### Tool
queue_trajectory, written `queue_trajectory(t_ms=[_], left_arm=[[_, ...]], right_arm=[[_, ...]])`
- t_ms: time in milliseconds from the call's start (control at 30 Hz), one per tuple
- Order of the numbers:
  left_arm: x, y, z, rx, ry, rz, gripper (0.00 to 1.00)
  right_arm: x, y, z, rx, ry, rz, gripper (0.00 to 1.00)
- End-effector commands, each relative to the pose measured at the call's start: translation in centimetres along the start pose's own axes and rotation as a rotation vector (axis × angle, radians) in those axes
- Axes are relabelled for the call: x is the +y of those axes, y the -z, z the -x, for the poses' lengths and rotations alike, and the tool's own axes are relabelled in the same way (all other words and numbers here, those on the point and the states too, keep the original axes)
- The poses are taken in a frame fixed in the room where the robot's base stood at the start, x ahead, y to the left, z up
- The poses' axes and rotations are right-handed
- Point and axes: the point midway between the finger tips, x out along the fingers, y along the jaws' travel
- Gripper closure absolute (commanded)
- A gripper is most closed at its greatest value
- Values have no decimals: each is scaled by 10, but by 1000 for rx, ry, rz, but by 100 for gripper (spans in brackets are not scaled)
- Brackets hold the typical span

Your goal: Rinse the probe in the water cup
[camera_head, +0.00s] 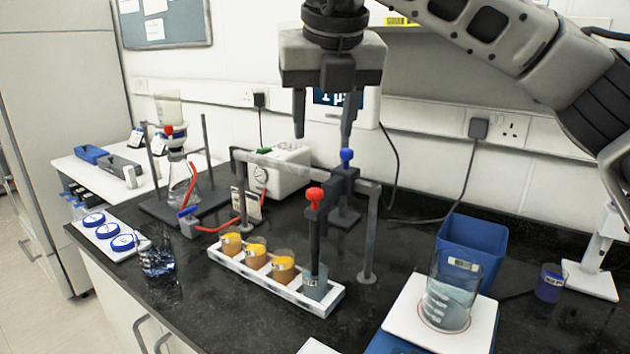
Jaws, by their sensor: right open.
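A dark probe with a red knob (315,215) stands upright, its lower end in a clear cup of pale blue-grey liquid (316,290) at the right end of a white rack (262,283). Three cups of orange liquid (256,256) fill the rest of the rack. I cannot tell for certain which cup is the water cup; a large beaker of pale liquid (447,308) also stands at the right. My right gripper (324,128) is open and empty, pointing down above and behind the red knob, apart from it. My left gripper is not in view.
A grey bar frame (368,240) and a dark stand with a blue knob (346,157) rise behind the rack. A blue bin (478,235) is at right. A flask stand (185,200) and blue-lidded dishes (108,231) are at left.

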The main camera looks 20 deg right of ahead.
Motion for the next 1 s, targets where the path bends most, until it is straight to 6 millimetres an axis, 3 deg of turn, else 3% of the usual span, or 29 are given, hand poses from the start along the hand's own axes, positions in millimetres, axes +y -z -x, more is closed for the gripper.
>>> queue_trajectory(t_ms=[300, 500, 700, 1000], left_arm=[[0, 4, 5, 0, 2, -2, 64], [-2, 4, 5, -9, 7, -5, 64], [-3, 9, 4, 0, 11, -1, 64], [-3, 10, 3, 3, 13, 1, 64]], right_arm=[[0, 0, -70, 4, 0, 2, 53], [0, 0, -103, 4, -2, 1, 53], [1, 0, -120, 2, -3, 1, 53], [1, 0, -122, 1, -3, 2, 53]])
